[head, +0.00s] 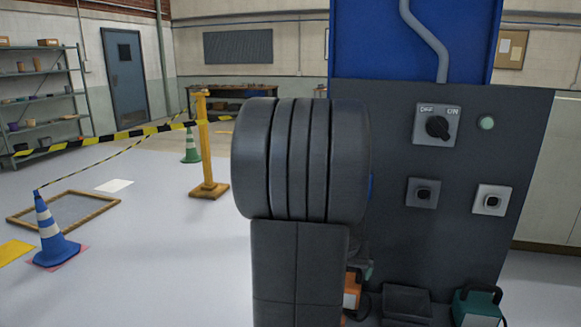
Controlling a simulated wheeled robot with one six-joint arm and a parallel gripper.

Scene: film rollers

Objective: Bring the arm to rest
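A thick dark grey ribbed body on a squared upright link fills the middle of the head view. It looks like part of my own arm, close to the camera. My gripper does not show in this view, so I cannot see its fingers or whether it holds anything. The arm part hides the left side of the dark panel (390,150) behind it.
The panel carries an OFF/ON rotary switch (436,126), a green lamp (486,123) and smaller switches. Orange (352,290) and teal (478,308) items sit low down. A yellow post (206,150) with striped tape and a blue cone (50,235) stand left, around a floor frame (110,205).

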